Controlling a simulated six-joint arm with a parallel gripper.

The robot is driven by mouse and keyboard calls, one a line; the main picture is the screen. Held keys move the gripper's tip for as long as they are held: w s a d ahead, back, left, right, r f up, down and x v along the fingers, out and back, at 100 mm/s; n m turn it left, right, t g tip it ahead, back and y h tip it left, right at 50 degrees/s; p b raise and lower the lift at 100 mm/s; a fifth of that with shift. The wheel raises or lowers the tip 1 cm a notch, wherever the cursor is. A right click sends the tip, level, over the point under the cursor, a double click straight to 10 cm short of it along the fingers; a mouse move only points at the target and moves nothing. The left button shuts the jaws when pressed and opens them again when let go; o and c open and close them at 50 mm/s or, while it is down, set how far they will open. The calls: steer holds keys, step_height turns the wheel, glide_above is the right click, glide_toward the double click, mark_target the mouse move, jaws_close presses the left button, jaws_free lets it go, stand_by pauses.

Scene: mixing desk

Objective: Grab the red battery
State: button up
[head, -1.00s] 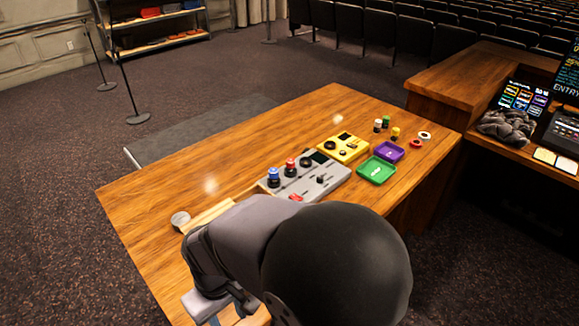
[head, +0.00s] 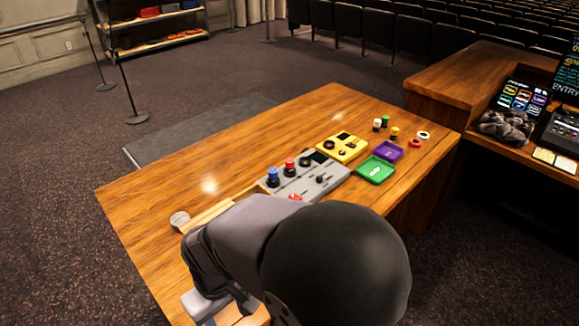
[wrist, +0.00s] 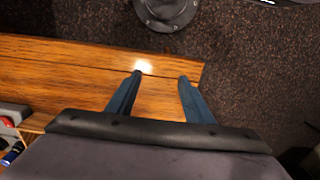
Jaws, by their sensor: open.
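A red cylinder with a dark base (head: 290,167) stands upright on the grey device (head: 318,178) in the head view. It looks like the red battery, though it is too small to be sure. A blue cylinder (head: 273,177) stands beside it. The device's corner (wrist: 13,114) shows at the left there, with a small red part (wrist: 7,122).
A yellow device (head: 343,147), a green tray (head: 376,170) and a purple tray (head: 386,151) sit farther back. Small bottles (head: 381,123) and rings (head: 423,135) lie near the right end. The table's far left (head: 150,190) is clear. My arm covers the near part.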

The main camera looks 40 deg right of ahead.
step_height(320, 180, up, 4)
steer(key=w+n+p, duration=0.2)
steer(key=n, duration=0.2)
steer(key=n+t+h+b, duration=0.5)
steer(key=n+h+b, duration=0.75)
steer(key=n, duration=0.65)
glide_toward(289, 159)
steer(key=d, duration=0.1)
steer(key=shift+f+p+x, duration=0.2)
steer(key=shift+p+x, duration=1.3)
steer(key=shift+x, duration=2.15)
steer(key=shift+a, duration=0.1)
jaws_close()
